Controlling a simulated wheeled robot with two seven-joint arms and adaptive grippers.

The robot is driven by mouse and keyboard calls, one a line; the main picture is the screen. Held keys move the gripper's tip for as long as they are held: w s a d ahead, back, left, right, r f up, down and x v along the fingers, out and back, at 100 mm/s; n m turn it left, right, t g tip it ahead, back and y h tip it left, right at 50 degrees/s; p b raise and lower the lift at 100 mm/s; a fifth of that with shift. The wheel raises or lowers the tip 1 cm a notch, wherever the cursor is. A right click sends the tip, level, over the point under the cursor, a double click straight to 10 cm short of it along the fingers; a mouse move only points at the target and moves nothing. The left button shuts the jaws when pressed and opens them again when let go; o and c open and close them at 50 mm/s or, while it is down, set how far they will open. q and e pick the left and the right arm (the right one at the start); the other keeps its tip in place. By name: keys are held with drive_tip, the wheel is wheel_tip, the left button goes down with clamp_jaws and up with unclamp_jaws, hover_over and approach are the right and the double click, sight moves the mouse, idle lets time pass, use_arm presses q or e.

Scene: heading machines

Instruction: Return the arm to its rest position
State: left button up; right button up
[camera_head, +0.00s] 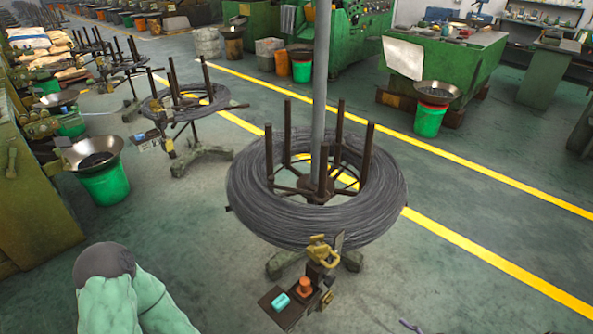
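A pale green, rounded arm-like part with a dark cap (105,262) shows at the bottom left; it appears to be a link of my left arm. No gripper fingers show on it, and its lower end is cut off by the picture's bottom edge. My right arm cannot be made out. A small dark sliver (411,327) shows at the bottom edge, too little to identify. Neither gripper can be seen, so I cannot tell whether either holds anything.
A large wire coil (250,205) on a stand with upright posts is ahead. A small tray (272,300) with a teal and an orange item is on its near side. A grey pole (321,80) rises there. Green buckets (105,185) stand left; floor at right is open.

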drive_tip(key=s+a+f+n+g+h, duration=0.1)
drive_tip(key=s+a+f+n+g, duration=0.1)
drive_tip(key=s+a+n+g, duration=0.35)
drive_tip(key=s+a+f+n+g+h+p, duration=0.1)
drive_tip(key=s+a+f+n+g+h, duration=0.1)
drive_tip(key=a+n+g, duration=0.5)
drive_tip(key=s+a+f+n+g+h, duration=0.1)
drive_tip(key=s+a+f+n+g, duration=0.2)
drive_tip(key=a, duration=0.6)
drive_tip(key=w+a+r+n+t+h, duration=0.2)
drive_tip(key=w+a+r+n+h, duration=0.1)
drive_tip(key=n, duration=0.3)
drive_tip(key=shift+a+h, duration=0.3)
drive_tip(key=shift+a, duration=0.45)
